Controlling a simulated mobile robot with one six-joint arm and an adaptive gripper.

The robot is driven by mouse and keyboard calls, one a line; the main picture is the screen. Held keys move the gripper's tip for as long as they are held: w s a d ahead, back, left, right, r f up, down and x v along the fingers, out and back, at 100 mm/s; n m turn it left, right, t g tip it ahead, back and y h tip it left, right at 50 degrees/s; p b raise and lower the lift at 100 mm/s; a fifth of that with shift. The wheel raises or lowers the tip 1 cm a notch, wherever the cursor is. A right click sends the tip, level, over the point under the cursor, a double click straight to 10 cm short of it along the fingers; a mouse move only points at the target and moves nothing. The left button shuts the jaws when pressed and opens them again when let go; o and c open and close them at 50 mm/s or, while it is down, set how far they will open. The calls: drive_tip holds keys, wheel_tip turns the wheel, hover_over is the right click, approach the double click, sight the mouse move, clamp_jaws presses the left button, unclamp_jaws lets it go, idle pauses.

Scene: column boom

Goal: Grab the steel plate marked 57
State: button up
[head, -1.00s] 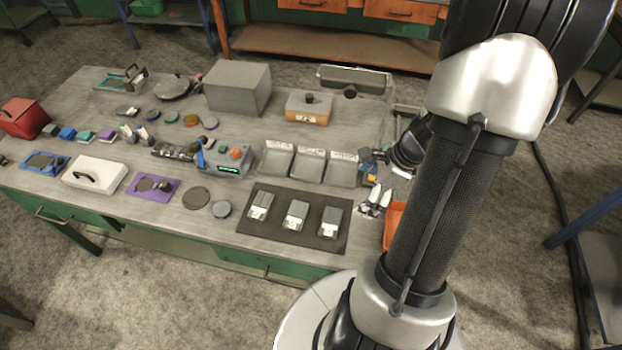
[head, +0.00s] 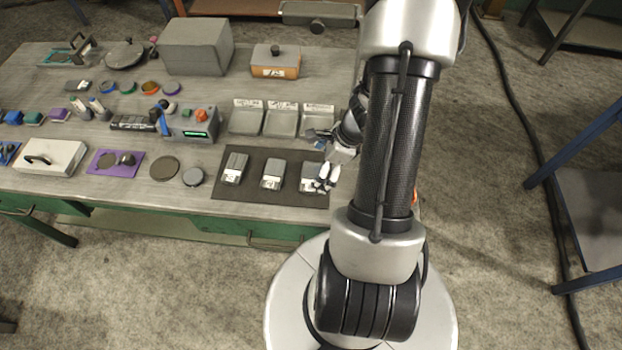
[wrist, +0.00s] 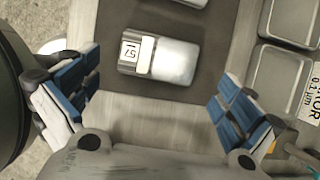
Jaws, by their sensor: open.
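The steel plate marked 57 (wrist: 172,59) lies flat on the dark mat (wrist: 118,25), its label at its left end in the wrist view. In the head view it appears to be the rightmost plate (head: 308,177) of three on the mat (head: 268,193), partly hidden by my gripper (head: 327,178). My gripper (wrist: 156,95) is open and empty, with blue-padded fingers set wide apart. The plate shows between and beyond the fingers in the wrist view, touching neither.
Two similar plates (head: 271,175) (head: 235,167) lie left on the mat. Labelled open trays (head: 282,123) stand behind the mat, also at the right in the wrist view (wrist: 283,82). A grey device (head: 190,124) and round discs (head: 164,168) lie to the left.

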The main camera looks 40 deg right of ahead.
sight(311, 176)
drive_tip(key=b+x, duration=0.1)
drive_tip(key=x, duration=0.2)
drive_tip(key=shift+w+a+f, duration=0.1)
drive_tip(key=shift+a+f, duration=0.1)
drive_tip(key=c, duration=1.5)
drive_tip(key=shift+r, duration=0.2)
drive_tip(key=shift+c, duration=0.2)
